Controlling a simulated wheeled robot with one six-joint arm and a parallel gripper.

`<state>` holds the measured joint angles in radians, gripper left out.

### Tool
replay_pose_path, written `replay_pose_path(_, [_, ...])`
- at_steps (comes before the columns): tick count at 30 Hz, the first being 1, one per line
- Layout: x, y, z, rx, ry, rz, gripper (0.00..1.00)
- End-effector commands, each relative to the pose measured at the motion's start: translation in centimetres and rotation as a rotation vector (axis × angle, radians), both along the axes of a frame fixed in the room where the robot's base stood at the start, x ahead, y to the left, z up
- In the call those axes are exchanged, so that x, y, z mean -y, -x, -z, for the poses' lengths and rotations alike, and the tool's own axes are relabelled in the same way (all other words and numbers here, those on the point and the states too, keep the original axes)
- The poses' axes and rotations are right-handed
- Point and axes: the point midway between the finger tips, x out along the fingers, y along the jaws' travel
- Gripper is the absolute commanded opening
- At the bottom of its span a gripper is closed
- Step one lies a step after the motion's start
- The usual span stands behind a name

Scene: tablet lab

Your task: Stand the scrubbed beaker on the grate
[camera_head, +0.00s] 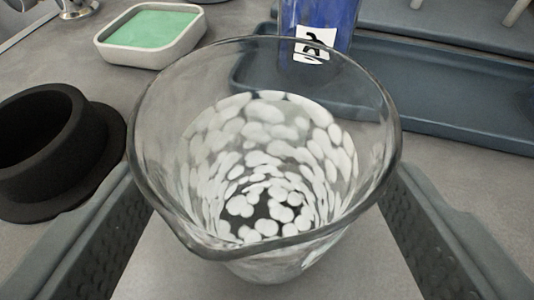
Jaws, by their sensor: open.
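A clear glass beaker (270,215) stands upright in the middle of the head camera view. Its pouring lip faces the lower left. White rounded patches cover its lower wall and bottom. My gripper (268,225) is open, with one dark ribbed finger on each side of the beaker. I cannot tell whether either finger touches the glass. The fingertips are partly hidden by the beaker's rim. No grate can be made out for certain; a dark blue-grey tray (440,95) with a raised edge lies behind the beaker at the right.
A black round holder with a wide flange (50,150) stands at the left. A white dish (150,52) with a green pad sits at the back left. A blue container (340,15) with a marked white label stands behind the beaker. Grey bench surface shows between them.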

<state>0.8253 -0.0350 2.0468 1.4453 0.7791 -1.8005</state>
Motion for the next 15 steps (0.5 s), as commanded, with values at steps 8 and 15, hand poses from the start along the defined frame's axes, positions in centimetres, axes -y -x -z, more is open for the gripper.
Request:
replay_pose_path(8, [-0.01, 0.04, -0.04, 0.0, 0.0, 0.0, 0.54])
replay_pose_path(15, [-0.02, 0.04, -0.05, 0.001, 0.0, 0.0, 0.24])
